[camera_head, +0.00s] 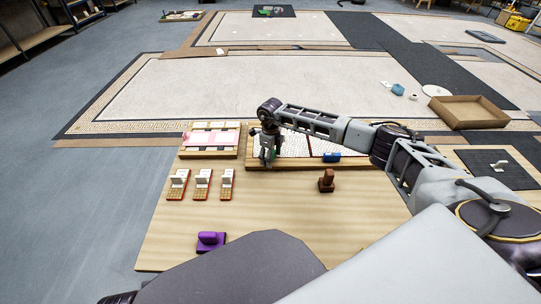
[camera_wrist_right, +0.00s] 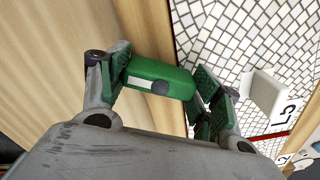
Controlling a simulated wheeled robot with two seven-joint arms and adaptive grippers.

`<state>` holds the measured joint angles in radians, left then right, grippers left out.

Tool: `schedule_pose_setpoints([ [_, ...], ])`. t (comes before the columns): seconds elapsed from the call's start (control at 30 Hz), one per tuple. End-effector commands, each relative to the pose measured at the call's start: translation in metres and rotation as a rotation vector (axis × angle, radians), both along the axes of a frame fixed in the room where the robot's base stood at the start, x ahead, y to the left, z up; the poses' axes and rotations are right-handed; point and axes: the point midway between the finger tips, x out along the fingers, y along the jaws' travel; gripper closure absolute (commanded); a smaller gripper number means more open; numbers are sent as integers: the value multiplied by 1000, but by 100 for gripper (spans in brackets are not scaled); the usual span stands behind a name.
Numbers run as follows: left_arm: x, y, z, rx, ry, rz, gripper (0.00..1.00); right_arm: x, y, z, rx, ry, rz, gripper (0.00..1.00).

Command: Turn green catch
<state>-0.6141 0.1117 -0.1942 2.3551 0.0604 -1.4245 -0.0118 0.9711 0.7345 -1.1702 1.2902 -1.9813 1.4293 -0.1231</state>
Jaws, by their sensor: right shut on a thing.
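The green catch (camera_wrist_right: 160,78) is a rounded green block with a white patch and a grey round spot. It sits at the edge of the white mosaic panel (camera_wrist_right: 230,50). My right gripper (camera_wrist_right: 166,82) has its two fingers on either end of the catch and is shut on it. In the head view my right gripper (camera_head: 268,158) points down at the front left of the mosaic panel (camera_head: 296,146) and mostly hides the catch. My left gripper is not in view.
A blue catch (camera_head: 332,157) is at the panel's front edge. A brown block (camera_head: 326,183), a purple piece (camera_head: 210,240) and several small red-edged stands (camera_head: 202,184) are on the wooden table (camera_head: 270,212). A pink-and-white panel (camera_head: 210,138) lies left. The table's middle front is clear.

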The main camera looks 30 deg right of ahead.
Motion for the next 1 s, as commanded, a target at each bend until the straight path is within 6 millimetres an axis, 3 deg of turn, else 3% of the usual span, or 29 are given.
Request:
schedule_pose_setpoints([
  [0.5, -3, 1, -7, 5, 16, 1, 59, 1, 0, 1, 0, -3, 385, 60],
  [1.0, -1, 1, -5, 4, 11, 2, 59, 1, -1, 1, 0, -3, 517, 60],
])
